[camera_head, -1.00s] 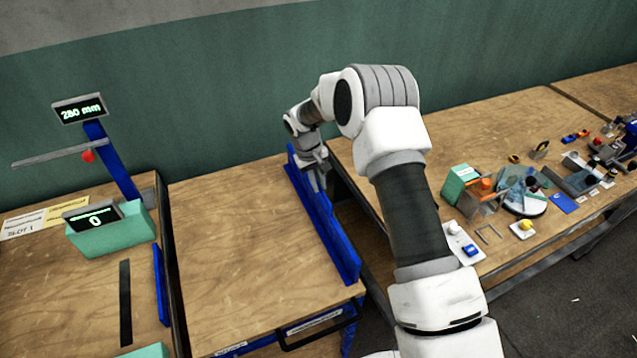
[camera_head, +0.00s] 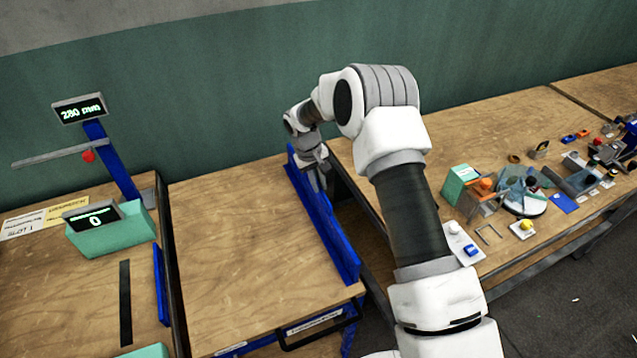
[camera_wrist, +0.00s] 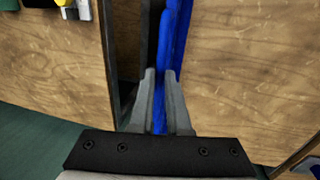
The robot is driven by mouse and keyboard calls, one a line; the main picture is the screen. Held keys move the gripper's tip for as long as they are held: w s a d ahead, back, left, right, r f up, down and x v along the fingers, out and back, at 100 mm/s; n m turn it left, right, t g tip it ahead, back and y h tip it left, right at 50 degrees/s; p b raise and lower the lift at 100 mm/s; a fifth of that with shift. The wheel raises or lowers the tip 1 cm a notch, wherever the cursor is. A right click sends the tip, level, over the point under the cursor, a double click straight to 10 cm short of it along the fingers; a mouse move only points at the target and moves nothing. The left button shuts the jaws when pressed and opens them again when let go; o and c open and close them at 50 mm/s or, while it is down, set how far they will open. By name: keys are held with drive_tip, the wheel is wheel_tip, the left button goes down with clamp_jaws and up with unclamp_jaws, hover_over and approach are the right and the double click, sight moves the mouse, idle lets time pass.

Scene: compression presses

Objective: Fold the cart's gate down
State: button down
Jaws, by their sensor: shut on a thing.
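The cart (camera_head: 235,250) has a bare wooden top and stands in the middle of the head view. Its blue gate (camera_head: 330,232) stands upright along the cart's right edge. My gripper (camera_head: 318,180) is at the gate's far part, with its fingers pointing down over the top edge. In the wrist view the two grey fingers (camera_wrist: 160,100) are on either side of the blue gate (camera_wrist: 176,40) and shut on it. The gate's lower side and the contact faces of the fingers are hidden.
Right, across a narrow gap, is a workbench (camera_head: 430,150) with a green box (camera_head: 460,183) and several small parts. A green wall (camera_head: 200,110) is behind.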

idle(0.4)
drive_tip(key=s+a+f+t+h+b, duration=0.35)
drive_tip(key=a+h+b, duration=0.25)
drive_tip(key=a+b, duration=0.45)
drive_tip(key=t+h+b, duration=0.2)
drive_tip(key=h+b, duration=0.4)
drive_tip(key=b, duration=0.6)
hover_over(270, 236)
drive_tip(key=d, duration=0.1)
wheel_tip(270, 236, down, 7)
drive_tip(key=shift+w+r, duration=0.15)
drive_tip(key=shift+a+f+b, duration=0.2)
drive_tip(key=shift+f+b, duration=0.15)
drive_tip(key=shift+b, duration=0.05)
drive_tip(key=shift+s+a+f+b, duration=0.1)
drive_tip(key=shift+a+f+b, duration=0.1)
drive_tip(key=shift+f+b, duration=0.5)
drive_tip(key=shift+s+a+f+b, duration=0.1)
drive_tip(key=shift+a+f+b, duration=0.05)
drive_tip(key=shift+f+b, duration=0.55)
drive_tip(key=shift+r, duration=0.1)
drive_tip(key=c, duration=0.9)
unclamp_jaws()
